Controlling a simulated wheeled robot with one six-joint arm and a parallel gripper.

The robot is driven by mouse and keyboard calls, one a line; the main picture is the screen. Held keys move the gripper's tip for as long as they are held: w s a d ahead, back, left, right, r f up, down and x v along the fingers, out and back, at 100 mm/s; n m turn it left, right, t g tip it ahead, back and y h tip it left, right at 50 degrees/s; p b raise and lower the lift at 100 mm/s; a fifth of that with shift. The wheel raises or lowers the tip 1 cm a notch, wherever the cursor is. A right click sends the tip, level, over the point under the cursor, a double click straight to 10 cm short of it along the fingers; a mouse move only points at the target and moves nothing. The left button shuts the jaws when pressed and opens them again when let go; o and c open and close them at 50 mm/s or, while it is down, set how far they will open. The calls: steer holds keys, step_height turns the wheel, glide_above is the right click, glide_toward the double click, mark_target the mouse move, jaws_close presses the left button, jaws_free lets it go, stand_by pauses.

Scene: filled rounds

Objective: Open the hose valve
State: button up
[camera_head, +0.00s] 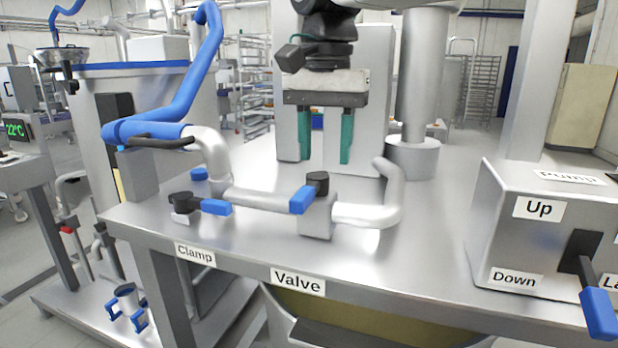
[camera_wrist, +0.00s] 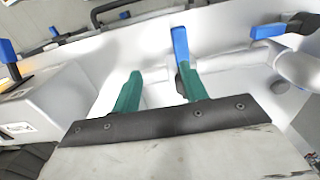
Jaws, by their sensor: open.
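The hose valve is a blue-handled lever (camera_head: 303,199) on a black pivot, on a metal block above the "Valve" label (camera_head: 298,282). Its blue handle points toward the front left in the head view. In the wrist view the blue handle (camera_wrist: 180,47) stands upright just beyond the right finger. My gripper (camera_head: 327,162) hangs pointing down behind the valve, with its two green fingers apart and nothing between them. It also shows in the wrist view (camera_wrist: 160,84). I see no clear contact between finger and handle.
A curved metal pipe (camera_head: 390,195) rises to the right. A blue hose (camera_head: 185,95) runs at the left. A control box (camera_head: 545,235) with a blue lever stands at the right.

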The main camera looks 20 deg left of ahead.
mark_target(303, 192)
steer(key=a, duration=0.3)
steer(key=shift+w+a, duration=0.2)
steer(key=shift+a, duration=0.05)
steer(key=shift+a+f, duration=0.15)
steer(key=shift+f, duration=0.25)
step_height(303, 192, down, 7)
steer(key=shift+r, duration=0.1)
jaws_close()
